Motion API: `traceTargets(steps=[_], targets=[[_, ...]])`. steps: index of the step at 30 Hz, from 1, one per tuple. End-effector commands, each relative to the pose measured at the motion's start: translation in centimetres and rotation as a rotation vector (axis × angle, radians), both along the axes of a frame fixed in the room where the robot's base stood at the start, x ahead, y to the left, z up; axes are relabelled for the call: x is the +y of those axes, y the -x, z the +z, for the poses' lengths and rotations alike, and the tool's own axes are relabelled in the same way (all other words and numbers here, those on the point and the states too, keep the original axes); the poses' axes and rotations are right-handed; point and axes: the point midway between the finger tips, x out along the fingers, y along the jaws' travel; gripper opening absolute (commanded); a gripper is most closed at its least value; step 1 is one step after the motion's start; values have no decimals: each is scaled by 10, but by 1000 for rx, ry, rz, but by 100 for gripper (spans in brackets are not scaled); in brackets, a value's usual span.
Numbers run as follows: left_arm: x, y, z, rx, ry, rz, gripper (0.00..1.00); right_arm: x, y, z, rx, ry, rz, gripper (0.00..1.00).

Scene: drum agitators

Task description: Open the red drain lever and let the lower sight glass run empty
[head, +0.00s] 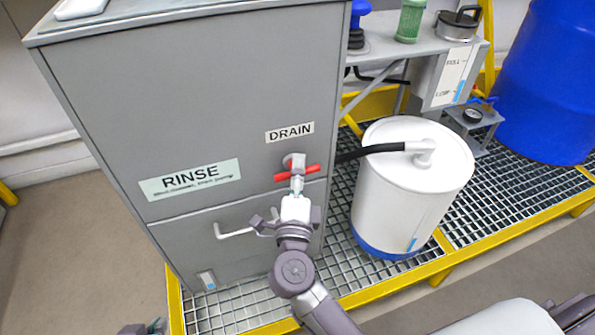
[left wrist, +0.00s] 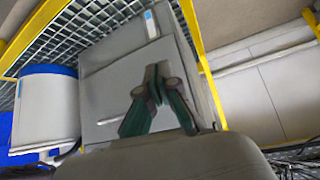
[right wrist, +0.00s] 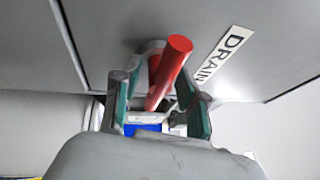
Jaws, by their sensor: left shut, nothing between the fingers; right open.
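The red drain lever (head: 282,177) lies crosswise on its valve under the DRAIN label on the grey cabinet. My right gripper (head: 297,188) is right at the lever, partly hiding the valve. In the right wrist view the lever (right wrist: 170,72) sits between the two open fingers (right wrist: 160,105); I cannot tell whether either touches it. My left gripper (left wrist: 157,85) is shut and empty, low before the cabinet; only its tip shows at the head view's bottom edge.
A black hose (head: 368,152) runs from the valve area to a white drum (head: 397,200), which has a blue strip near its base. A cabinet handle (head: 235,233) lies left of my right gripper. A blue barrel (head: 548,90) stands on the grating at right. Floor at left is clear.

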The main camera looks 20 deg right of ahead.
Motion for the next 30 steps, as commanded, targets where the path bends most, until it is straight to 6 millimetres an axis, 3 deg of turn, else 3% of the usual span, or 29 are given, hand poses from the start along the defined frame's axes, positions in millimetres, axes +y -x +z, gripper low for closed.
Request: traceTargets(steps=[6, 14, 23, 30], targets=[[0, -1, 1, -3, 1, -1, 0, 0, 0, 0, 0, 1, 0, 41], [-1, -1, 1, -4, 1, -1, 0, 0, 0, 0, 0, 1, 0, 0], [0, 1, 0, 13, -2, 0, 0, 0, 0, 0, 1, 15, 0, 0], [14, 40, -14, 218, -47, 19, 0, 0, 0, 1, 1, 111, 2, 0]])
